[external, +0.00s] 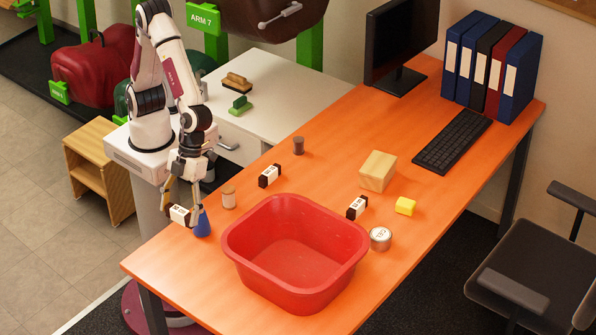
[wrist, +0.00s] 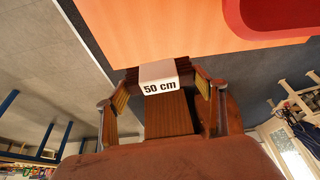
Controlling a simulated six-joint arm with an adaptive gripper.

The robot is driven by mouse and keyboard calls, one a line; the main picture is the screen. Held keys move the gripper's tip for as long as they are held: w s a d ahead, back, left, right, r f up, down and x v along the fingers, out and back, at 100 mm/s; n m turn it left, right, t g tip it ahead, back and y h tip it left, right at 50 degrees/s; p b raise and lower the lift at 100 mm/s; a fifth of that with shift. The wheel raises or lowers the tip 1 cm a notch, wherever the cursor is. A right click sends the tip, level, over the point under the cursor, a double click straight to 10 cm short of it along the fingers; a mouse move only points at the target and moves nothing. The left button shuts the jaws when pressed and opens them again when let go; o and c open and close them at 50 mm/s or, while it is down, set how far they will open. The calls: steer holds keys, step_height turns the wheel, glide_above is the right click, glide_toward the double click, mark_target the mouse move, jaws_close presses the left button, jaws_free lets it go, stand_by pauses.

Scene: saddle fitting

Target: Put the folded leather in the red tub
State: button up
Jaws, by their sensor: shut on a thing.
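The red tub (external: 295,262) stands on the orange table and looks empty. My gripper (external: 182,203) is at the table's left edge, to the left of the tub, and points down. It is shut on a small dark brown folded piece with a white band (external: 180,215), which looks like the folded leather. In the wrist view the band of this folded leather (wrist: 158,82) reads "50 cm", and it sits between my fingertips (wrist: 160,88). The tub's red rim (wrist: 262,38) shows at the upper right there. I cannot tell the exact gap between the leather and the table.
A jar (external: 229,197) is between gripper and tub. Two similar banded pieces (external: 269,176) (external: 357,207) lie behind the tub. A tin (external: 380,238) is by its right side. A wooden block (external: 377,171) stands farther back.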

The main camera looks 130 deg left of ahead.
step_height(320, 180, up, 4)
steer(key=shift+r, duration=0.1)
steer(key=w+a+n+t, duration=0.2)
steer(key=w+a+n, duration=0.3)
steer(key=w, duration=0.9)
steer(key=n+t+y, duration=0.1)
steer(key=n, duration=0.2)
glide_above(288, 276)
steer(key=s+a, duration=0.1)
step_height(288, 276, down, 11)
steer(key=shift+s, duration=0.15)
steer(key=shift+a, duration=0.1)
steer(key=shift+f, duration=3.2)
steer(key=shift+f, duration=1.85)
steer(key=shift+f, duration=0.15)
